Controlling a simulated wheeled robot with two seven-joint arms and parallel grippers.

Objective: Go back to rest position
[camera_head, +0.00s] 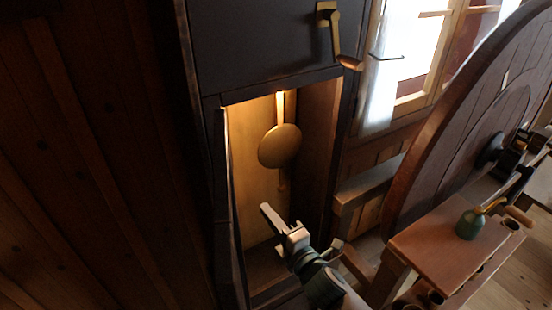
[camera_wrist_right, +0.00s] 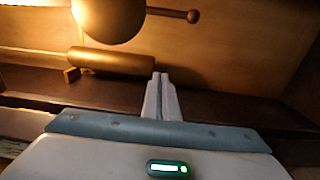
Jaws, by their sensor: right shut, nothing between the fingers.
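My right gripper (camera_head: 268,212) is in the lower part of the open clock case, below the round pendulum bob (camera_head: 279,146). In the right wrist view its two pale fingers (camera_wrist_right: 161,88) are together with nothing between them. The bob (camera_wrist_right: 110,14) shows at the top of that view, apart from the fingers, with a thin knobbed rod (camera_wrist_right: 172,13) beside it. A brass-coloured cylinder (camera_wrist_right: 112,62) lies beyond the fingertips, to the left. My left gripper is not in view.
The tall dark case (camera_head: 260,45) has side walls around the opening and a crank handle (camera_head: 335,35) above. A narrow door (camera_head: 233,245) stands open at left. At right are a large wooden wheel (camera_head: 450,120) and a bench (camera_head: 430,240) with a green oil can (camera_head: 470,224).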

